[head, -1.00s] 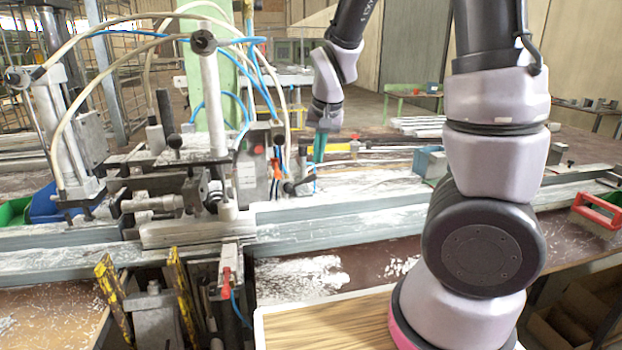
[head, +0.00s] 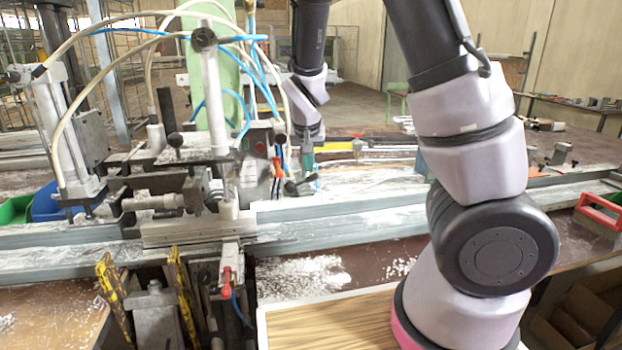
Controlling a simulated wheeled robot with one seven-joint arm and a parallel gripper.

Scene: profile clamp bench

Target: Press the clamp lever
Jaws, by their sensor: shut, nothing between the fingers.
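The clamp bench (head: 185,235) fills the left and middle of the head view. A short lever with a dark end (head: 291,187) sticks out at the right side of the clamp unit, beside a grey box with red buttons. It looks like the clamp lever, but I cannot be sure. My gripper (head: 308,164) is small in the picture and points down, with teal fingers. It is shut and empty. Its tips appear just above and right of the lever's dark end. Whether they touch it I cannot tell.
Blue and white hoses (head: 262,75) loop over the clamp unit close to my gripper's left. An upright cylinder (head: 213,105) stands further left. A long metal profile (head: 340,212) runs across the bench.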

